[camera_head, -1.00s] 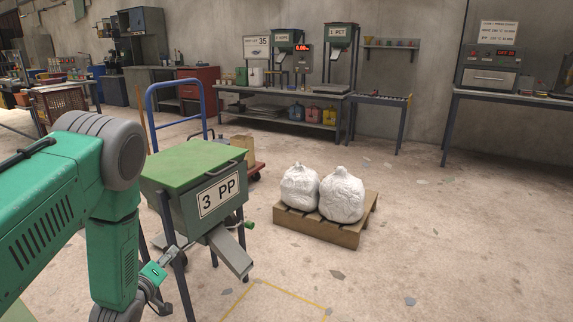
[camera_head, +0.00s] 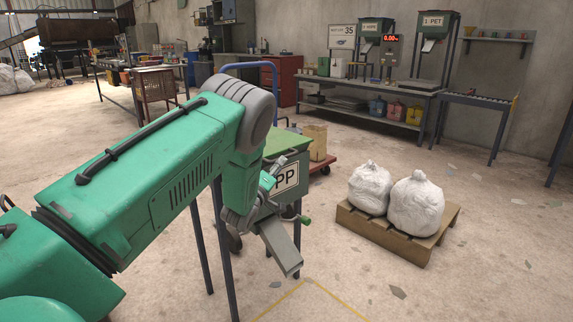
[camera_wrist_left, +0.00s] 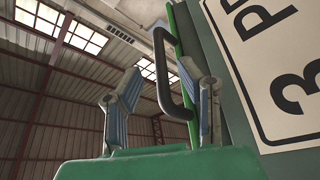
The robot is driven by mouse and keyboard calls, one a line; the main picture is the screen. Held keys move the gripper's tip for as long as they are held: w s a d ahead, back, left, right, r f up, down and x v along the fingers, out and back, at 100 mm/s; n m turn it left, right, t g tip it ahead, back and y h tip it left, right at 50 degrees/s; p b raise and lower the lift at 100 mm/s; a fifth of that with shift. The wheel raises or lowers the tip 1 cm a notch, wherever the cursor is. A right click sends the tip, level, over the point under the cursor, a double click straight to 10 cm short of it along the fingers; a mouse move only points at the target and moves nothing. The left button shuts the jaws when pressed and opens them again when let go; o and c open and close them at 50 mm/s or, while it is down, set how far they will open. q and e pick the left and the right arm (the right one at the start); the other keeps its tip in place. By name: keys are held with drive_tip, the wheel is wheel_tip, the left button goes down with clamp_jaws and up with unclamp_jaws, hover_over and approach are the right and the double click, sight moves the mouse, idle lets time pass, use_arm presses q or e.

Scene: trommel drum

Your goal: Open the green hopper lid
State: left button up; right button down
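The green hopper lid (camera_head: 287,143) lies flat on the 3 PP hopper (camera_head: 262,213), partly hidden behind my left arm. In the left wrist view the lid's edge (camera_wrist_left: 181,45) carries a dark bar handle (camera_wrist_left: 161,75), beside the hopper's "3 PP" label (camera_wrist_left: 285,70). My left gripper (camera_head: 272,176) is at the front of the hopper, close to the lid edge. In the left wrist view its two fingers (camera_wrist_left: 162,74) are apart, one on each side of the handle. I cannot tell whether either finger touches it. My right gripper is not in view.
A metal chute (camera_head: 280,247) sticks out below the hopper. Two white sacks (camera_head: 415,204) stand on a wooden pallet (camera_head: 388,234) to the right. A blue-handled cart (camera_head: 318,168) is behind the hopper.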

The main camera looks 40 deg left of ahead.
use_arm(q)
drive_tip(key=b+x, duration=0.1)
drive_tip(key=x, duration=0.2)
drive_tip(key=shift+w+a, duration=0.15)
drive_tip(key=shift+w, duration=0.25)
drive_tip(key=shift+w+a, duration=0.25)
drive_tip(key=shift+w, duration=0.1)
drive_tip(key=shift+r, duration=0.1)
drive_tip(key=shift+d, duration=0.1)
drive_tip(key=c, duration=0.7)
clamp_jaws()
